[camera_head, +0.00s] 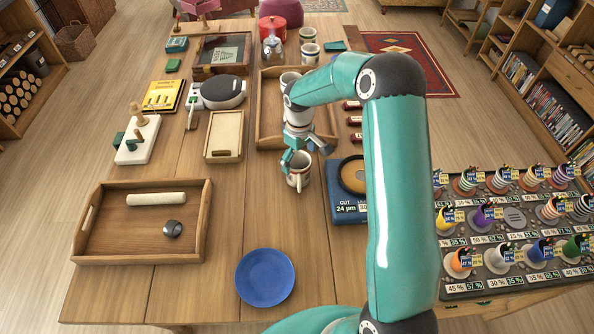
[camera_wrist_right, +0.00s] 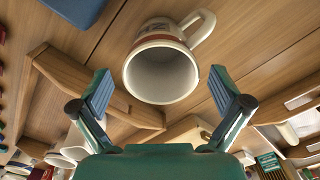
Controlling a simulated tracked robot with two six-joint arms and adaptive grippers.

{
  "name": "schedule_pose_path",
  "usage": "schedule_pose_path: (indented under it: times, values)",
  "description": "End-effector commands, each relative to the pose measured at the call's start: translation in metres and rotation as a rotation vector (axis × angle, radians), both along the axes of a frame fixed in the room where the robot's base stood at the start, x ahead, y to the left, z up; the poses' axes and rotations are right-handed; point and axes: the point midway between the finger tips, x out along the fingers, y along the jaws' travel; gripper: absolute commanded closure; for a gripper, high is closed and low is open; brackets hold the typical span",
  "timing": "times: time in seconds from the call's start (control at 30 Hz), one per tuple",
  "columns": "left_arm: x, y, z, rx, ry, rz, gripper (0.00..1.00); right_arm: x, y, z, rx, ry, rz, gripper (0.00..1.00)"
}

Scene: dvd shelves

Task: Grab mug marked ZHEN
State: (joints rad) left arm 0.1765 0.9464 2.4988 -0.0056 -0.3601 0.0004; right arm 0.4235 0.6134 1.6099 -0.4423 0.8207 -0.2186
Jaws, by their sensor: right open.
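A white mug (camera_head: 298,172) with a reddish band stands on the wooden table, just in front of a wooden tray. In the right wrist view the mug (camera_wrist_right: 160,75) shows its open rim, its handle at upper right and part of dark lettering, too little to read as a whole name. My right gripper (camera_head: 297,155) is open at the mug's far side, close above it. In the wrist view its fingers (camera_wrist_right: 160,90) stand apart on either side of the rim, with nothing held. My left gripper is not in view.
The wooden tray (camera_head: 264,125) holds another mug (camera_head: 289,79). More mugs (camera_head: 309,52) stand farther back. A blue box (camera_head: 340,205) with a round disc lies right of the mug. A blue plate (camera_head: 265,277) lies in front. Bare table separates mug and plate.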

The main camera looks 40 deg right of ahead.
Motion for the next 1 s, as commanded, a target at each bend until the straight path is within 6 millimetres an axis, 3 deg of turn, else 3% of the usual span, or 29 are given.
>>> schedule_pose_path:
  times: [0.13,0.37,0.9,1.0]
  values:
    - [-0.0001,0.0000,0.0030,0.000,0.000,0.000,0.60,-0.0004,0.0002,-0.0127,0.001,0.000,-0.001,0.00]
    - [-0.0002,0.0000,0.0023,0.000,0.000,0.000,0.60,-0.0001,0.0000,-0.0142,0.000,-0.001,-0.001,0.00]
    - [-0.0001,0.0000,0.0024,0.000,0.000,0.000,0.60,0.0001,0.0000,-0.0138,0.000,-0.001,0.000,0.90]
    - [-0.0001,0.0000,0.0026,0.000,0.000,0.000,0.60,0.0004,-0.0002,-0.0132,-0.001,-0.002,0.000,0.92]
